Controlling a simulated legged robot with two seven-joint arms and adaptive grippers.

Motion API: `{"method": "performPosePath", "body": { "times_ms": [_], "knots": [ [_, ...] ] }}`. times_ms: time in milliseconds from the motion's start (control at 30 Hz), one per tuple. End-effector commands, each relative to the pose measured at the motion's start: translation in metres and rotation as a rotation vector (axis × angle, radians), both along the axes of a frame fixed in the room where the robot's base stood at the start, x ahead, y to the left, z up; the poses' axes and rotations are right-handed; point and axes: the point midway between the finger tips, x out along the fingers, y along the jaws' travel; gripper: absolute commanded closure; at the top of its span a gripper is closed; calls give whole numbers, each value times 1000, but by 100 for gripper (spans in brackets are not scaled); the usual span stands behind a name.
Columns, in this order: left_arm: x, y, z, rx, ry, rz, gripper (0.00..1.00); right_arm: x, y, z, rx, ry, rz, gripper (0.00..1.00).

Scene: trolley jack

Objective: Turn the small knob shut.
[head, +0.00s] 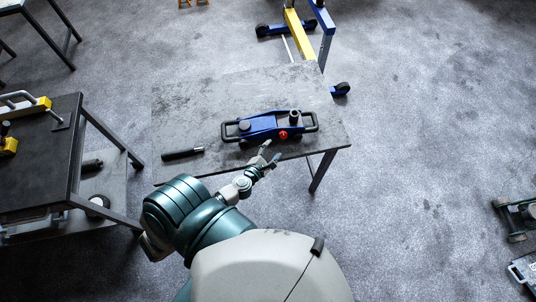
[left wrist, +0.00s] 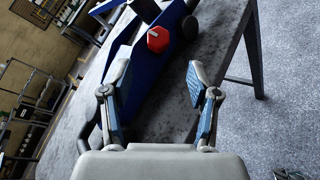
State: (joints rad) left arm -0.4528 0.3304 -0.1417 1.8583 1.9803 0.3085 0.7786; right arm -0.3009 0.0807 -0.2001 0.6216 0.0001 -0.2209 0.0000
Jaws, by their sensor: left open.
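The small red knob (head: 283,135) sits on the near side of the blue trolley jack (head: 262,127), which lies on the grey table. In the left wrist view the knob (left wrist: 158,40) is a red hexagonal shape on the jack's blue side (left wrist: 150,85). My left gripper (head: 270,154) is open at the near edge of the table, just short of the knob. In the left wrist view its two fingers (left wrist: 158,80) are spread apart, with the knob beyond the tips and nothing held. My right gripper is not in view.
A black handle bar (head: 183,154) lies on the table (head: 190,105) left of the jack. A dark workbench (head: 50,165) with yellow tools stands at the left. A blue and yellow hoist (head: 297,30) stands behind. The floor at the right is mostly clear.

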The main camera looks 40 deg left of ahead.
Motion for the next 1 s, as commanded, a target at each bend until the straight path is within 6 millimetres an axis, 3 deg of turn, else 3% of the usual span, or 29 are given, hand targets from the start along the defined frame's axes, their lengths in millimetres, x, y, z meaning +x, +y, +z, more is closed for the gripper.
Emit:
{"method": "performPosePath", "body": {
  "times_ms": [100, 233, 833, 933, 1000],
  "knots": [
    [-20, -1, 4, -1, 2, 1, 39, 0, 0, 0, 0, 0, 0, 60],
    [-31, -3, 7, 0, 2, 0, 39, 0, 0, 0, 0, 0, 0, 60],
    [-33, -3, 8, 0, 1, 1, 39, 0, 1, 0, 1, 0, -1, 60],
    [-34, -3, -3, 47, 15, -15, 39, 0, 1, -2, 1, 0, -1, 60],
    [-37, -4, -27, 151, 47, -52, 39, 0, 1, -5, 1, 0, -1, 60]
  ]
}}
